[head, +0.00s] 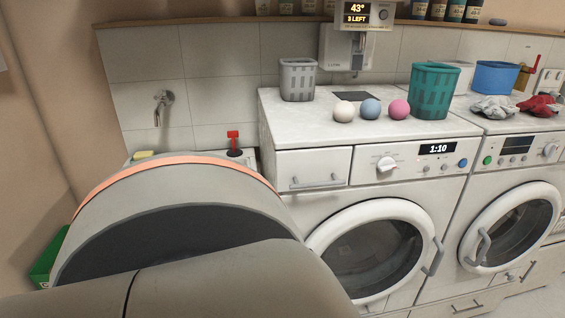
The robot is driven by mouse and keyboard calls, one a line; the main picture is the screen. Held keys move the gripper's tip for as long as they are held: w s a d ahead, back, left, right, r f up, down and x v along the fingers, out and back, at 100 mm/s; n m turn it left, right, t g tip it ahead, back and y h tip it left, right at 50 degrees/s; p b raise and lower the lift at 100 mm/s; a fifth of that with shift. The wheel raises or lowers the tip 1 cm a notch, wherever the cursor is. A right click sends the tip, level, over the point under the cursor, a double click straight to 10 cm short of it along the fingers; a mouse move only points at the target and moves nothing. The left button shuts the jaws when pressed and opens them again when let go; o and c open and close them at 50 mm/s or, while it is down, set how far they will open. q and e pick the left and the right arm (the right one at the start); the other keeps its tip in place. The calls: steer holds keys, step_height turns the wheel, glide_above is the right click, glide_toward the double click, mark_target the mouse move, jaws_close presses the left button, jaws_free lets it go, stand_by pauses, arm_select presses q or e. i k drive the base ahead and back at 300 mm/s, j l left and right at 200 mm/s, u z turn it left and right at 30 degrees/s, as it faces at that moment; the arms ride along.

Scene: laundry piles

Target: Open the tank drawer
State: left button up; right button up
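A white drawer front (313,168) with a thin bar handle (316,183) sits at the upper left of the nearer white machine (275,128), left of its knob. It looks shut, flush with the panel. No label on it can be read, so I cannot tell for sure that it is the tank drawer. A large grey part of my own body with an orange band fills the lower left and hides the machine's lower left side. Neither of my grippers is in view.
On the machine top stand a grey basket (298,80), a teal basket (434,92) and white (344,111), blue (371,109) and pink (399,109) balls. A second machine (510,210) stands at the right. A tap (162,105) is on the left wall.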

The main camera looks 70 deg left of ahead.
mark_target(321, 167)
steer(key=u, duration=1.55)
